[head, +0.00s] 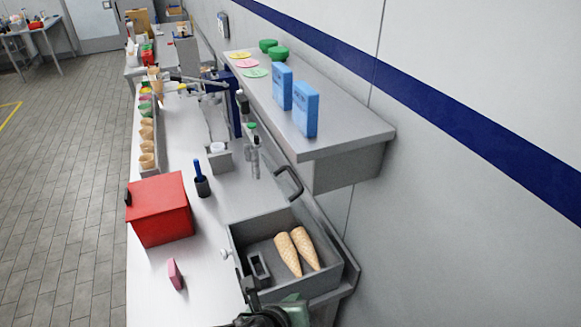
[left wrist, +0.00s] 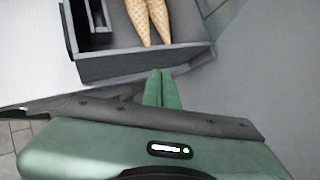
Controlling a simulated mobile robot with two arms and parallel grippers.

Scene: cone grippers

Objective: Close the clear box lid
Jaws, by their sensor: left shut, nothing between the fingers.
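A grey box (head: 240,252) stands on the counter below the shelf, with two waffle cones (head: 296,251) lying in it. Its open top faces up. A black handle (head: 289,184) shows at the box's far side and appears to belong to the raised clear lid; the lid's panel is hard to make out. My left gripper (head: 296,299) is at the near end of the box, low in the head view. In the left wrist view its green fingers (left wrist: 162,76) are together and empty, just outside the box wall (left wrist: 140,64). My right gripper is not in view.
A red box (head: 160,208) and a pink block (head: 175,274) are on the counter to the left. A dark cup with a blue tool (head: 201,181) stands beyond. The metal shelf (head: 345,130) with blue cartons (head: 305,108) overhangs the counter at right.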

